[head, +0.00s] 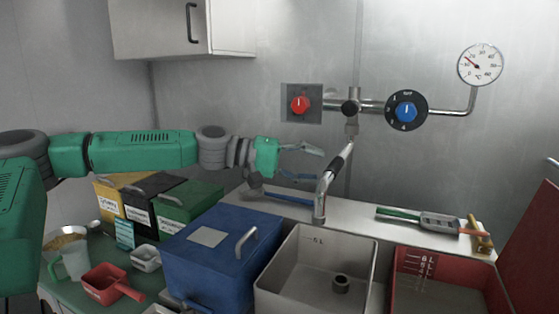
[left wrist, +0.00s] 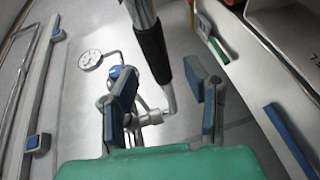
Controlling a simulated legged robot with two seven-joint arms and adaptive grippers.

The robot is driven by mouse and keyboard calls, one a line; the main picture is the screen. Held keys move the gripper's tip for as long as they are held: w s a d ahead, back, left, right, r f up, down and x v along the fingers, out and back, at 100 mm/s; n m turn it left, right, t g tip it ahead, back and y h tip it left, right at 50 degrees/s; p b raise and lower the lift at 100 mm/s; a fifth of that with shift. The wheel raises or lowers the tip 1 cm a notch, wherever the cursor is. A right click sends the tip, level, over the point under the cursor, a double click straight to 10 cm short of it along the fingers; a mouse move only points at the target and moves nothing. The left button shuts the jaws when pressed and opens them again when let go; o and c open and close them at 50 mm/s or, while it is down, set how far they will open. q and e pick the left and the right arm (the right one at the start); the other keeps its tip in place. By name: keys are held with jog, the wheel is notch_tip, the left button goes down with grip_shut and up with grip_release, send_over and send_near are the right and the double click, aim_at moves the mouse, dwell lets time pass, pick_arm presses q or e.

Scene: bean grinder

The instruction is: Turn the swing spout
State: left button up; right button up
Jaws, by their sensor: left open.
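The swing spout (head: 335,166) is a chrome pipe with a black sleeve. It hangs from the wall valve pipe and bends down, its outlet end at the left rear corner of the grey sink. My left gripper (head: 316,166) is open just left of the sleeve in the head view, fingers pointing toward it. In the left wrist view the spout's black sleeve (left wrist: 150,45) shows beyond and between the open fingers of my left gripper (left wrist: 157,76). I cannot tell whether they touch it. My right gripper is not in view.
A red knob (head: 300,104), a blue knob (head: 405,112) and a dial gauge (head: 480,64) are on the wall. Below are a grey basin (head: 274,275), a red basin (head: 400,260) and a blue box (head: 190,250). Several lidded bins stand under my left arm.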

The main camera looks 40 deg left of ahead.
pick_arm(q)
jog(key=v, duration=0.7)
dwell(0.5)
dwell(0.3)
